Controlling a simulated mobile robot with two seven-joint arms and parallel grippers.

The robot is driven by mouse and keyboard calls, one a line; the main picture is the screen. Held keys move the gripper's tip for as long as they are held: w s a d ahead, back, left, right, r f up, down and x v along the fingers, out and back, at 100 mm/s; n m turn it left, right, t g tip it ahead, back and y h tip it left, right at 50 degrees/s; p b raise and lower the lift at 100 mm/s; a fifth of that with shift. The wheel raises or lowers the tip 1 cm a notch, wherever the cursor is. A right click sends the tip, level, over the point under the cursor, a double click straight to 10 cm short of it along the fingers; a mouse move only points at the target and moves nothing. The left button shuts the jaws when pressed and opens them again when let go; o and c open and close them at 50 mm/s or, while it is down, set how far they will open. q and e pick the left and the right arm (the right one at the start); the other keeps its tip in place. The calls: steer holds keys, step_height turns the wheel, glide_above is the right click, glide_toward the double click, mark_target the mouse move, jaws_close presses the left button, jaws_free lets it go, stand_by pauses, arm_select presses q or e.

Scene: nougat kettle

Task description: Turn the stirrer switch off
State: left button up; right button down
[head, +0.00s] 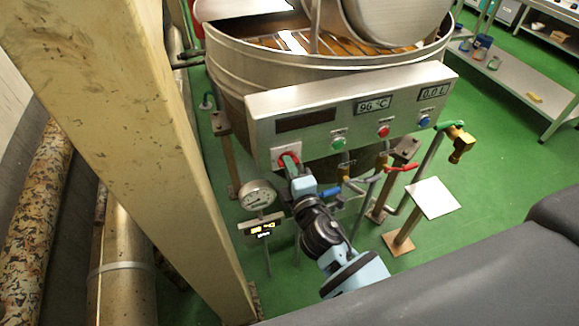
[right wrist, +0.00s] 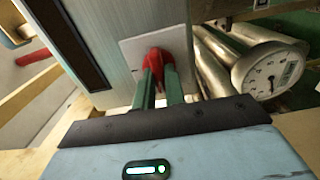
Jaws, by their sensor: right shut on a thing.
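The stirrer switch is a red rotary knob on a pale square plate (head: 279,155) at the lower left of the grey control panel (head: 350,100). The knob (right wrist: 157,62) shows in the right wrist view, upper middle, on its light plate. My right gripper (head: 290,163) reaches up to the panel from below. Its two green fingers are shut on the red knob, one on each side. The fingers hide part of the knob, and I cannot read its marking. My left gripper is in neither view.
The kettle (head: 228,55) stands behind the panel. A round gauge (head: 258,195) is just left of my right arm. Green, red and blue buttons and a 96 °C display (head: 374,104) are further right. A beige column (head: 125,120) stands close on the left.

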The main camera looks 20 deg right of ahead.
stand_by(0.6)
steer(key=c, duration=1.5)
jaws_free()
steer(key=shift+o, duration=0.2)
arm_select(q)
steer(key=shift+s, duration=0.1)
arm_select(e)
steer(key=shift+s, duration=0.1)
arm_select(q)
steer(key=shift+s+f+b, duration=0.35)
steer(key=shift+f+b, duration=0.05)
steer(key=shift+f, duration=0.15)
arm_select(e)
steer(key=s, duration=0.7)
steer(key=shift+s+d, duration=0.15)
steer(key=shift+s, duration=0.2)
